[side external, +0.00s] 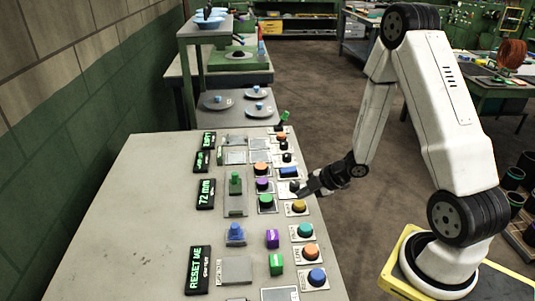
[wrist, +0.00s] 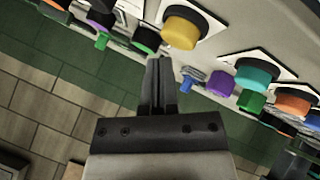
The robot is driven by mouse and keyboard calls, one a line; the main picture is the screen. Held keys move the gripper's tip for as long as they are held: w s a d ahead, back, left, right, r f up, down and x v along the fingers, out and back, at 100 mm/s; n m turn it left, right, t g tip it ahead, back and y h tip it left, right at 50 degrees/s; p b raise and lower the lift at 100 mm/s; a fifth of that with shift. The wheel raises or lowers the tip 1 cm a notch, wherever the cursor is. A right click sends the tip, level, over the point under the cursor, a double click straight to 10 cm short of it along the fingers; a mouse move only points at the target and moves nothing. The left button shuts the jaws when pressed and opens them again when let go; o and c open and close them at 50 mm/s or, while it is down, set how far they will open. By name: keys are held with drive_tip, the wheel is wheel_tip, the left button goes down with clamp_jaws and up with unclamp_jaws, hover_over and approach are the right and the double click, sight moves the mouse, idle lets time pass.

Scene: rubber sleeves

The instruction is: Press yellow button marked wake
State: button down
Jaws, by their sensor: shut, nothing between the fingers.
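The yellow button (side external: 299,206) is a round cap on a pale plate along the right edge of the grey console. It also shows at the top of the wrist view (wrist: 182,29), just beyond my fingertips. I cannot read any wake marking on it. My gripper (side external: 299,192) is shut and empty, with its fingers low over the console edge, close to the yellow button on its far side. In the wrist view the closed fingers (wrist: 160,64) point towards the button, slightly to its left. A gap shows between them in the picture, and I see no contact.
A green lever (side external: 236,183) stands further left. The console's left part (side external: 140,220) is bare.

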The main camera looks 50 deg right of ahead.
sight(302, 202)
drive_tip(key=shift+r, duration=0.15)
drive_tip(key=shift+r, duration=2.35)
drive_tip(key=s+a+r+m+g+h, duration=0.2)
drive_tip(key=s+a+r+m, duration=0.1)
drive_tip(key=a+m, duration=0.2)
drive_tip(key=s+a+r+m+g+h, duration=0.2)
drive_tip(key=s+a+r+m+g, duration=0.1)
drive_tip(key=m, duration=0.6)
drive_tip(key=s+a, duration=0.1)
drive_tip(key=a, duration=0.1)
drive_tip(key=shift+s+a+g, duration=0.2)
drive_tip(key=shift+a+g, duration=0.1)
drive_tip(key=shift+a, duration=0.05)
